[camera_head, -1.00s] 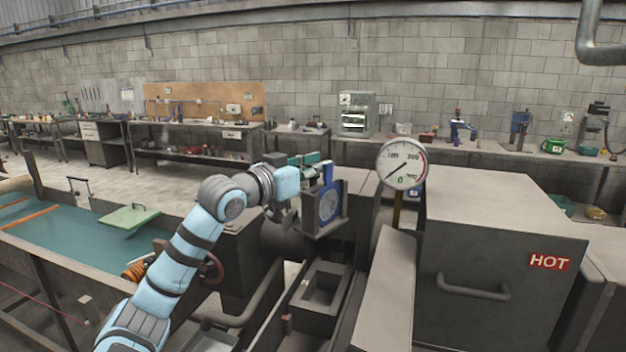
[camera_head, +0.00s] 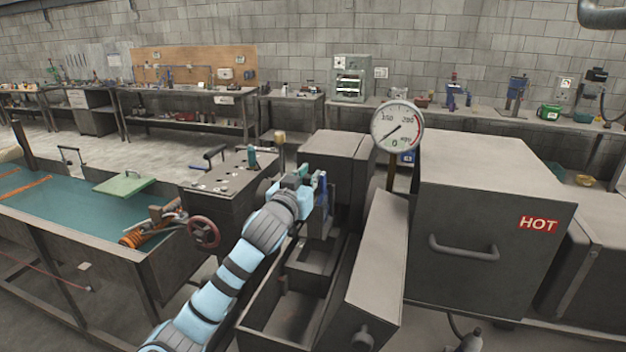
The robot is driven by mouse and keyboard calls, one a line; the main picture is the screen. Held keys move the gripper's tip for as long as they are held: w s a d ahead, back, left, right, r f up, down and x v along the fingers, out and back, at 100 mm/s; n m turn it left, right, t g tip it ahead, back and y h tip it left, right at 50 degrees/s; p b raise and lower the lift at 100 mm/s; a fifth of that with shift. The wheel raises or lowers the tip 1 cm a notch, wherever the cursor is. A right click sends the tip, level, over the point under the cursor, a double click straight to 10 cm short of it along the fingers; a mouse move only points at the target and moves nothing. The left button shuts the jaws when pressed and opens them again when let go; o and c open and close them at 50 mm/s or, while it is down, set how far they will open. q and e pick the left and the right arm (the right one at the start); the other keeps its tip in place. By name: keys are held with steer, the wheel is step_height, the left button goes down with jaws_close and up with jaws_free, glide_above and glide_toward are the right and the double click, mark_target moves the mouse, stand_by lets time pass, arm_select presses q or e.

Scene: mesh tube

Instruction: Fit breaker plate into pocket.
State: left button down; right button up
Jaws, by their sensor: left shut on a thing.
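My left gripper (camera_head: 314,183) reaches in from the lower left to the upright grey machine block in the middle. It is shut on the breaker plate, of which a narrow blue edge (camera_head: 324,191) shows beside the fingers. The plate's face is turned away or hidden by my gripper and wrist. The grey block (camera_head: 323,224) at the fingers appears to hold the pocket, but its opening is hidden. I cannot tell whether the plate is inside it or just in front. My right gripper is not in view.
A dial gauge (camera_head: 397,127) stands right of the gripper. A grey cabinet marked HOT (camera_head: 537,224) fills the right. An open grey trough (camera_head: 276,309) lies below the arm. A red handwheel (camera_head: 204,232) and a teal-topped table (camera_head: 70,215) are at left.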

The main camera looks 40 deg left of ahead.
arm_select(q)
steer(key=shift+r, duration=0.1)
step_height(320, 180, down, 6)
steer(key=b, duration=0.3)
steer(key=shift+r+b, duration=0.1)
steer(key=shift+b, duration=0.3)
steer(key=shift+d, duration=0.15)
stand_by(0.7)
steer(key=shift+p, duration=0.6)
stand_by(0.5)
steer(key=shift+f+b, duration=1.2)
steer(key=shift+f, duration=0.45)
steer(key=shift+s+d+f+b, duration=0.2)
steer(key=shift+s+f+b, duration=0.1)
steer(key=shift+f+b, duration=0.15)
